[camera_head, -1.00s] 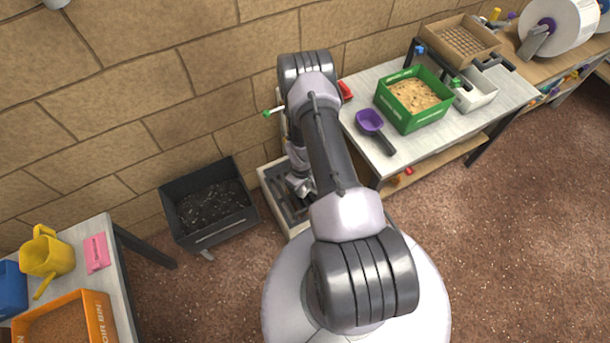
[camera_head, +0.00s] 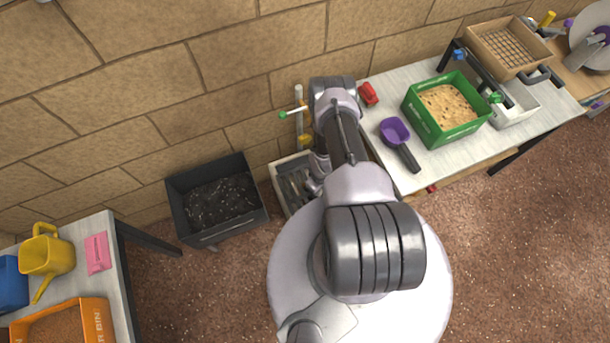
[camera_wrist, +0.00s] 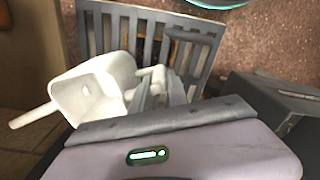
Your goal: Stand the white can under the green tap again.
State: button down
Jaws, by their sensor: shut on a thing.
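The white can (camera_wrist: 85,95) shows in the wrist view, with its open mouth facing the camera and its spout pointing left. My gripper (camera_wrist: 160,88) is shut on the can's handle, at the can's right side. The can is over or beside the left part of a slatted grey grate (camera_wrist: 124,32); I cannot tell whether it touches it. In the head view, the green-tipped tap (camera_head: 284,115) is on a pale pipe at the wall, above the drain basin (camera_head: 279,183). My arm hides the can and most of my gripper there.
A black bin (camera_head: 217,200) of dark material stands left of the basin. A table (camera_head: 437,165) at right holds a purple scoop (camera_head: 395,131), a green crate (camera_head: 433,133) and a red object (camera_head: 369,94). A yellow watering can (camera_head: 46,255) stands on the left table. Brown floor lies open at right.

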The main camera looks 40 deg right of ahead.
jog(key=w+a+f+b, duration=0.1)
jog(key=w+b, duration=0.2)
jog(key=w+a+f+b, duration=0.1)
jog(key=w+f+b, duration=0.1)
jog(key=b, duration=0.1)
jog(key=w+a+f+b, duration=0.1)
jog(key=w+b, duration=0.2)
jog(key=shift+w+a+f, duration=0.3)
jog(key=shift+a+f, duration=0.05)
jog(key=shift+r, duration=0.1)
jog(key=c, duration=1.3)
grip_release()
notch_tip(320, 180, up, 12)
jog(key=p, duration=0.5)
jog(key=shift+s, duration=0.1)
